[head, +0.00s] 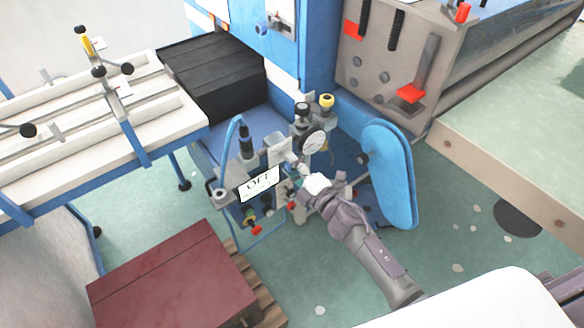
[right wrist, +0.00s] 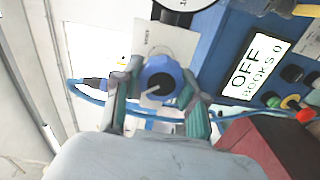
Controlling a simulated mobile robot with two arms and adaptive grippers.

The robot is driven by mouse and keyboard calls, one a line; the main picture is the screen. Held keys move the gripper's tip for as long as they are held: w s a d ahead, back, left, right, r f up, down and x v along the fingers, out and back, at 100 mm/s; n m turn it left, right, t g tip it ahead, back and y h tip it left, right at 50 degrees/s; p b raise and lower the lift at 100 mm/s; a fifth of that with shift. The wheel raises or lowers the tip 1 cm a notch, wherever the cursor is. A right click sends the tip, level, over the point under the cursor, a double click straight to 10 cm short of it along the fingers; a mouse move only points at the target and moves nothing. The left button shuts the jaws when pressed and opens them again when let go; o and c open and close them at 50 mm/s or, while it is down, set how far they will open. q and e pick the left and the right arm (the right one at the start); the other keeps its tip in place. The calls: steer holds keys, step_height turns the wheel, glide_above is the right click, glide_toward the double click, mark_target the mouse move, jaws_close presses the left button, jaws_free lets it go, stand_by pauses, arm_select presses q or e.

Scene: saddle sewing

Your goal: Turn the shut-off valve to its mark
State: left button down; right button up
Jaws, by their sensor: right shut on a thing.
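The shut-off valve has a round blue knob (right wrist: 161,74) with a pale pointer, in front of a light plate (right wrist: 165,40) in the right wrist view. My right gripper (right wrist: 158,88) has one finger on each side of the knob and is shut on it. In the head view my right gripper (head: 306,182) reaches into the blue machine's front, just right of the OFF sign (head: 259,184), and covers most of the knob. My left gripper is not in view.
A round gauge (head: 314,142) sits just above the gripper. A blue padded panel (head: 390,172) stands close to the right of my arm. A dark red box (head: 172,278) lies at lower left, and a white-topped bench (head: 150,110) at left. Green floor is open below.

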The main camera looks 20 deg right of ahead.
steer(key=shift+f+n, duration=0.1)
steer(key=shift+n, duration=0.5)
steer(key=o, duration=1.2)
steer(key=shift+c, duration=0.2)
steer(key=shift+s, duration=0.1)
steer(key=v, duration=1.2)
